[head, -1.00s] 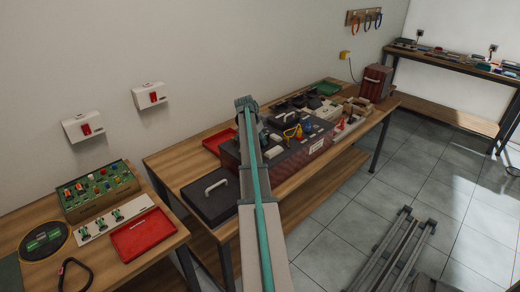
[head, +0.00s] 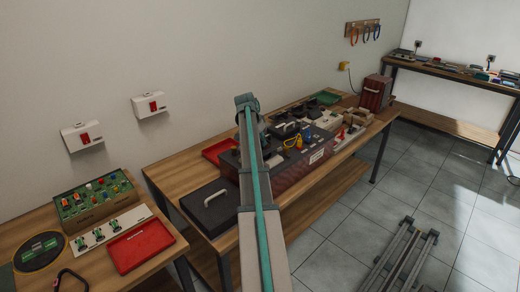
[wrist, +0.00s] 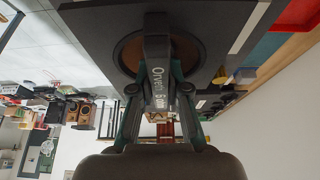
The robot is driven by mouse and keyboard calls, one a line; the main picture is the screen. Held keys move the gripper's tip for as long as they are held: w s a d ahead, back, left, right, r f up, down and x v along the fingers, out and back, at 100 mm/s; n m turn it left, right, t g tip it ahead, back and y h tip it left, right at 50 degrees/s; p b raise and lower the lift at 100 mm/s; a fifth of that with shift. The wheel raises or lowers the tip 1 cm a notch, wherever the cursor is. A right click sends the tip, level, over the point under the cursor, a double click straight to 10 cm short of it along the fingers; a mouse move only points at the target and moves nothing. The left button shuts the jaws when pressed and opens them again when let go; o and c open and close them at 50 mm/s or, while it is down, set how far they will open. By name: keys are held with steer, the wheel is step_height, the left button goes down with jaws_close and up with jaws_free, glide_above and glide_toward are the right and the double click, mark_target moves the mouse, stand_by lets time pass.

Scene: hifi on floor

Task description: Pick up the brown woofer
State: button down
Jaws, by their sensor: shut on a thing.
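In the wrist view, the brown woofer (wrist: 190,48) shows as a brown round face in a dark, flat panel or body, right in front of my gripper. A dark grey upright piece with white lettering, partly readable as "Orvem", stands before its middle and hides part of it. My gripper (wrist: 160,85) has its teal-edged fingers closed in on this piece, and is shut on the woofer. The exact contact is hidden. In the head view, my arm covers the gripper, and I cannot make out the woofer there.
The middle table (head: 178,172) is crowded with a dark case (head: 208,205), a long dark red box (head: 290,178), a red tray (head: 217,150) and tools. A left table holds a green board (head: 95,197) and a red tray (head: 142,246).

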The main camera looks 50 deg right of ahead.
mark_target(263, 151)
steer(key=r, duration=0.1)
steer(key=s+a+r, duration=0.1)
steer(key=s+a+r+b, duration=0.1)
steer(key=shift+s+r, duration=0.25)
steer(key=s+a+r+b, duration=0.2)
steer(key=s+a+r, duration=0.2)
steer(key=s, duration=0.3)
steer(key=shift+a+r, duration=0.2)
steer(key=shift+a, duration=0.6)
steer(key=shift+w, duration=0.1)
